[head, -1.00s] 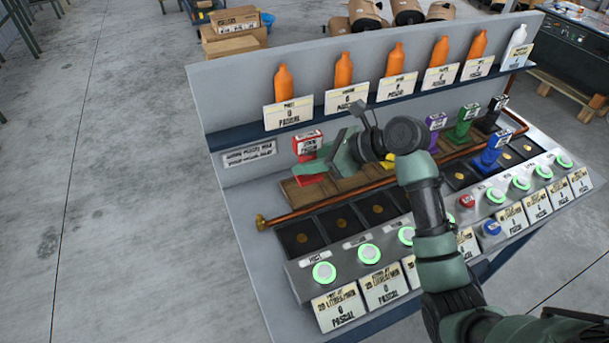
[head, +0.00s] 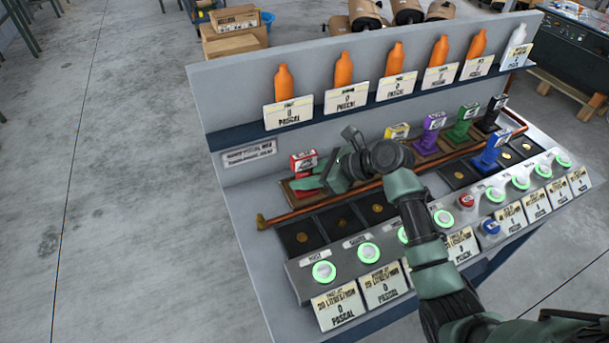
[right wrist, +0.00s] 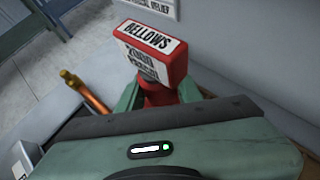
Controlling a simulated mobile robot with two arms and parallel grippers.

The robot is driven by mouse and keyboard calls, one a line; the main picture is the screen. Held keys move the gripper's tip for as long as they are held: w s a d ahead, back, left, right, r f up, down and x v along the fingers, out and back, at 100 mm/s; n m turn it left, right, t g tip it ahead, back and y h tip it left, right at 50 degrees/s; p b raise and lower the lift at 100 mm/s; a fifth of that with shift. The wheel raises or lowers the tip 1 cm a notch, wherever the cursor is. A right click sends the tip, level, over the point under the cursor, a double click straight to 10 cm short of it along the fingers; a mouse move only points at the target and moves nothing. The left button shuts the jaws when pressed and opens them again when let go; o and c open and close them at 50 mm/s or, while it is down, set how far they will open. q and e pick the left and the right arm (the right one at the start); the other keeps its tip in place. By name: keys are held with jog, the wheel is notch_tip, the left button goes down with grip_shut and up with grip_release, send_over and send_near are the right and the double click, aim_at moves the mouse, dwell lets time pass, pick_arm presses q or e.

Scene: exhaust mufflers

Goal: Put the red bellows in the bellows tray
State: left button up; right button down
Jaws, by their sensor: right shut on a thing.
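The red bellows (head: 303,160) stands at the left end of the wooden rack (head: 345,188), behind the copper pipe. My right gripper (head: 306,184) is shut on it, low on its body below the labelled head. In the right wrist view the red bellows (right wrist: 150,52) shows its "BELLOWS" label, with green fingers (right wrist: 160,93) on both sides of its narrow lower part. Its base is hidden there. Black square trays with gold discs lie in front of the pipe, and the leftmost one (head: 285,241) is empty. I cannot tell which tray is the bellows tray. My left gripper is out of view.
The copper pipe (head: 285,219) runs between the rack and the black trays. Yellow (head: 396,131), purple (head: 428,136), green (head: 461,124) and black (head: 489,113) pieces stand along the rack. A blue piece (head: 490,152) stands on a tray. Orange bottles (head: 284,84) line the shelf above.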

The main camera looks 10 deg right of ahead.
jog(key=c, duration=0.9)
grip_release()
jog(key=shift+c, duration=0.2)
jog(key=shift+d+r, duration=0.1)
jog(key=v, duration=1.2)
